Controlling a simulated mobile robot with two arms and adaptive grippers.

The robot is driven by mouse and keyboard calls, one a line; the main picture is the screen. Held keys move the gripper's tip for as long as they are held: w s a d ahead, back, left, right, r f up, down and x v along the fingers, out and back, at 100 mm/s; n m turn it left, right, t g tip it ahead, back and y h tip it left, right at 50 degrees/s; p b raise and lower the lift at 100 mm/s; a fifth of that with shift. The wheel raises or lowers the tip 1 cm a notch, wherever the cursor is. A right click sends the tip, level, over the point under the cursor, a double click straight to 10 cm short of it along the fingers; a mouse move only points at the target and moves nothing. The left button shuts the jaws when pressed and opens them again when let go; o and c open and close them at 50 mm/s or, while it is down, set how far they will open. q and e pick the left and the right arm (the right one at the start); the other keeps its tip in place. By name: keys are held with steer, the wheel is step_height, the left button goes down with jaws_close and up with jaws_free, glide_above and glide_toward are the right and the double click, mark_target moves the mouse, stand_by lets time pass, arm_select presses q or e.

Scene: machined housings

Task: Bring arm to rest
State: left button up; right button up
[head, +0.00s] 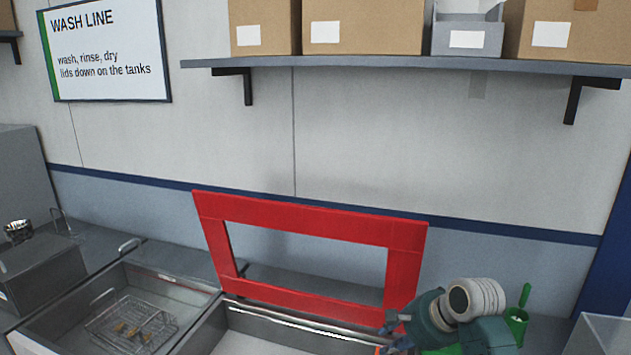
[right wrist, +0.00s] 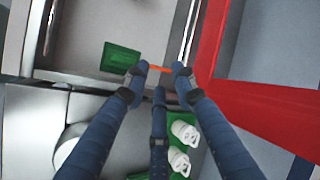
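My right gripper (head: 396,325) is at the lower right in the head view, by the lower right corner of the raised red frame-shaped lid (head: 310,222). In the right wrist view its fingers (right wrist: 160,70) are spread apart. A short orange piece (right wrist: 161,68) shows between the fingertips; I cannot tell whether they touch it. The red lid (right wrist: 262,108) is close by on the right in that view. My left gripper is not in view.
A wire basket (head: 132,325) sits in the left tank (head: 185,289). A green holder (head: 516,322) stands right of my right arm. White parts (right wrist: 182,133) lie below the fingers in the wrist view. A shelf (head: 400,66) with boxes runs above.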

steer(key=s+f+n, duration=0.2)
steer(key=s+f, duration=0.2)
steer(key=s, duration=0.2)
steer(key=s+f+n+g+h, duration=0.1)
steer(key=s+f+n, duration=0.1)
steer(key=s+f, duration=0.3)
steer(key=s+d+f+n+h, duration=0.1)
steer(key=s+f+n, duration=0.2)
steer(key=s, duration=0.5)
steer(key=shift+s+d+f, duration=0.1)
steer(key=shift+s+f, duration=0.05)
steer(key=shift+f, duration=0.6)
steer(key=s+d+n+g+h, duration=0.15)
steer(key=s+n, duration=0.55)
steer(key=s, duration=1)
step_height(320, 180, down, 36)
steer(key=s+b, duration=0.3)
steer(key=b, duration=0.5)
steer(key=s+d+f+g+b, duration=0.1)
steer(key=s+f+b, duration=0.2)
steer(key=s+f, duration=0.5)
steer(key=s+d+f+g+b, duration=0.1)
steer(key=s+d+f+b, duration=0.1)
steer(key=s+f, duration=0.6)
step_height(320, 180, down, 6)
steer(key=shift+s+d+r+b, duration=0.15)
steer(key=shift+s+d+b, duration=0.1)
steer(key=shift+b, duration=0.5)
